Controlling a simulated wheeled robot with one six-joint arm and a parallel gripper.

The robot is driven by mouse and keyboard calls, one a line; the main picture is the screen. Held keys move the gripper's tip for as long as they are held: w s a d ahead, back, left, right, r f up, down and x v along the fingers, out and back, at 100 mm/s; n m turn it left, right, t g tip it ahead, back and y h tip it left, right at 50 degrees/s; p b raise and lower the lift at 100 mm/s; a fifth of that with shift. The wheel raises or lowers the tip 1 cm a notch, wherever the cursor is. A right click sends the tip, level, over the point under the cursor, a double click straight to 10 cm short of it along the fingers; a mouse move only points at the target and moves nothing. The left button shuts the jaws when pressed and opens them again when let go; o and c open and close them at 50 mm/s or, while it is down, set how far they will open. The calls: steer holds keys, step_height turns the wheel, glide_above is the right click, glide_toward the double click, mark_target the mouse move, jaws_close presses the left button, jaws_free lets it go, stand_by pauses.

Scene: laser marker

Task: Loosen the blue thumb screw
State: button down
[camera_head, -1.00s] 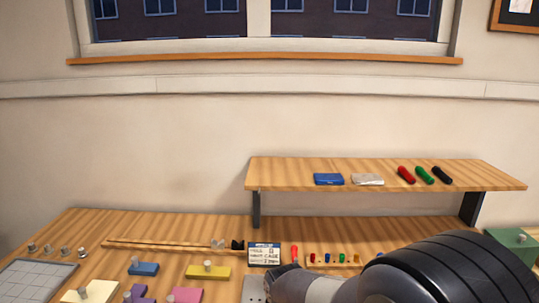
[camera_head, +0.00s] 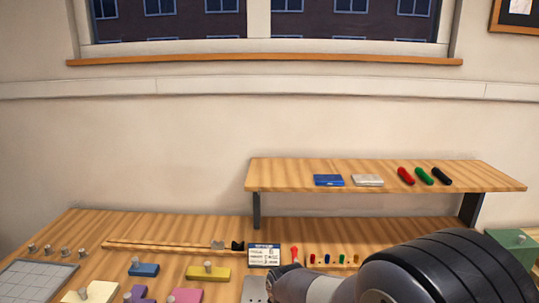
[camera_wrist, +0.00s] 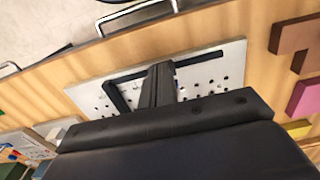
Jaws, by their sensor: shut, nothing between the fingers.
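My gripper (camera_wrist: 160,70) shows in the wrist view as dark fingers, shut with nothing between them, over a pale perforated plate (camera_wrist: 208,62). A black L-shaped fence (camera_wrist: 118,98) lies on that plate. A tiny bit of blue shows close beside the fingers on their right; it may be the blue thumb screw, but the fingers hide most of it. I cannot tell whether the fingers touch it. In the head view, the plate's corner (camera_head: 253,291) shows at the bottom edge, and my arm hides the fingertips.
Coloured blocks, such as a blue one (camera_head: 143,269) and a yellow one (camera_head: 208,272), lie left of the plate. A small printed card (camera_head: 264,255) stands behind it, near several small coloured pegs. A raised shelf (camera_head: 290,190) spans the back right. A green box (camera_head: 515,240) stands far right.

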steer(key=shift+d, duration=0.15)
stand_by(0.4)
steer(key=shift+s, duration=0.4)
step_height(320, 180, up, 6)
steer(key=p, duration=0.5)
steer(key=shift+d, duration=0.1)
